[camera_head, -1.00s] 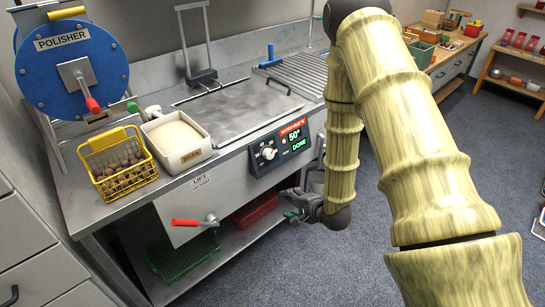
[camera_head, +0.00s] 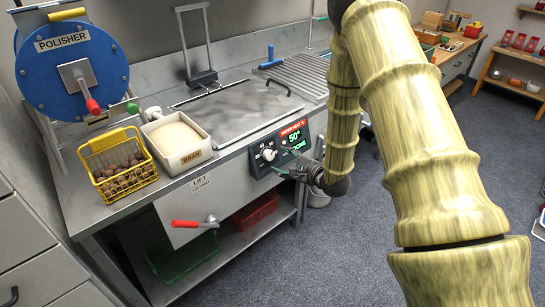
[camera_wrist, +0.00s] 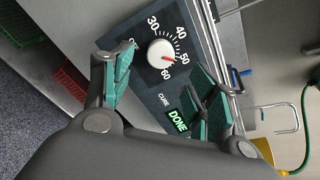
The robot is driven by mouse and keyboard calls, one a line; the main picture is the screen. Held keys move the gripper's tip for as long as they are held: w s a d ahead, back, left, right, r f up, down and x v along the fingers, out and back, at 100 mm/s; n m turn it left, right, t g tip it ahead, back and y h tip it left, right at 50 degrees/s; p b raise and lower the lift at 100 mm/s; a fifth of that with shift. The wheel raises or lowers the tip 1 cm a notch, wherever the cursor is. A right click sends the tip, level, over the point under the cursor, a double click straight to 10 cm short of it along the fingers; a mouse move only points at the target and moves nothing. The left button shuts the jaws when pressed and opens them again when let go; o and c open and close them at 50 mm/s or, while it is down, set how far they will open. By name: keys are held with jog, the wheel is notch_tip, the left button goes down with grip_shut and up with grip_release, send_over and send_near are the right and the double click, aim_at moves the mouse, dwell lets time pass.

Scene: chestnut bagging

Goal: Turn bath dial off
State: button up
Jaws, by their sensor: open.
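The bath dial (camera_head: 269,154) is a white knob on the dark control panel (camera_head: 262,166) on the front of the steel bath. In the wrist view the dial (camera_wrist: 161,54) has a red pointer mark aimed between 50 and 60 on its printed scale. The head view's display reads 50° and part of DONE; the wrist view shows a green DONE (camera_wrist: 177,121). My gripper (camera_head: 290,170) is in front of the panel, at its lower right. In the wrist view my gripper (camera_wrist: 163,84) is open, with teal pads on either side of the dial and apparently apart from it.
A red-handled lift lever (camera_head: 188,223) sticks out at the lower left. A yellow basket of chestnuts (camera_head: 122,178) and a bran tub (camera_head: 200,155) stand on the counter. Green (camera_head: 160,262) and red (camera_head: 238,222) crates sit on the lower shelf. The floor at right is clear.

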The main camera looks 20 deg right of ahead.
aim_at(271, 156)
jog(key=shift+p+x, duration=0.3)
jog(key=shift+x, duration=3)
jog(key=c, duration=1)
